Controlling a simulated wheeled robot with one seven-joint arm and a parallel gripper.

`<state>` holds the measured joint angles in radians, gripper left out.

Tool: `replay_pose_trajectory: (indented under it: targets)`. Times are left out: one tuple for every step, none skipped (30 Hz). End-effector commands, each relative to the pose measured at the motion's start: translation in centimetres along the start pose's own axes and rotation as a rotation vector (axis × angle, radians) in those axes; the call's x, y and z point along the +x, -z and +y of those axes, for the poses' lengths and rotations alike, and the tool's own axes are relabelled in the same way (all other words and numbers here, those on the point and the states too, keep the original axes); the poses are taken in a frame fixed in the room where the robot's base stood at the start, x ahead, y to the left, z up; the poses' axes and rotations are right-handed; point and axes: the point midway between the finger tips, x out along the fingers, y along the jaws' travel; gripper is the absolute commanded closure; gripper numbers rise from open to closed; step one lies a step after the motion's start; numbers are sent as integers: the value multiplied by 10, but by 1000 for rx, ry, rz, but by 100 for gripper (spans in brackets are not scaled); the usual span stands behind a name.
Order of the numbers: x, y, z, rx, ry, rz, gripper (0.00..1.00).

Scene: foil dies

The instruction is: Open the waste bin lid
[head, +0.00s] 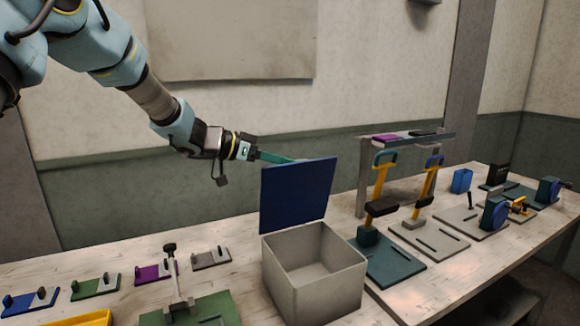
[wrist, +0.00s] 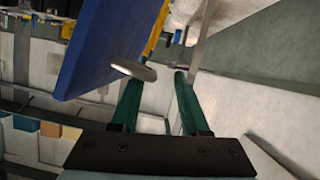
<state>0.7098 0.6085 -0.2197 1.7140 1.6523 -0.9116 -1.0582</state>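The waste bin is a light grey open-topped box (head: 313,273) on the bench in the head view. Its blue lid (head: 298,194) stands raised, roughly upright, at the bin's back-left edge, and I see into the empty-looking inside. My gripper (head: 289,160) is behind the lid's upper edge, its tips partly hidden. In the wrist view the lid (wrist: 112,45) slants on the left, with a pale rounded piece (wrist: 133,70) at its edge, by the left fingertip. The green fingers (wrist: 157,80) are apart with nothing between them; whether the left one touches the lid is unclear.
Small blue, green, purple and grey fixtures (head: 95,286) line the bench at left. A lever device on a green base (head: 190,308) stands in front. Presses with yellow levers (head: 387,262), a grey rack (head: 441,139) and a blue cup (head: 461,181) are at right.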

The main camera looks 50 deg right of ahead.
Motion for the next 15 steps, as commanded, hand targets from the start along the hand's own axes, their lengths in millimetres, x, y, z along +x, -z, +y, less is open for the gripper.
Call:
replay_pose_trajectory:
  targets:
    - [-10, -4, -2, 1, 4, 0, 55]
    - [-16, -3, -2, 1, 5, 1, 55]
    - [-25, -4, -2, 1, 4, 1, 55]
    - [-31, -4, -2, 1, 5, 0, 55]
    - [-37, -4, -2, 1, 5, 0, 55]
    - [-44, -4, -1, 0, 4, 0, 55]
    - [-50, -4, -1, 0, 4, 0, 55]
    - [-55, -4, -1, 0, 4, 0, 55]
    - [-61, -4, -1, 0, 3, 0, 55]
    - [-65, -3, -1, 0, 4, 0, 55]
    - [-69, -3, -1, 0, 3, 0, 55]
    - [-73, -2, -1, 0, 2, 0, 55]
    - [-75, -2, 0, -1, 1, 0, 55]
    - [-77, -2, 0, -1, 1, -1, 55]
    - [-80, -2, 0, -1, 1, -1, 55]
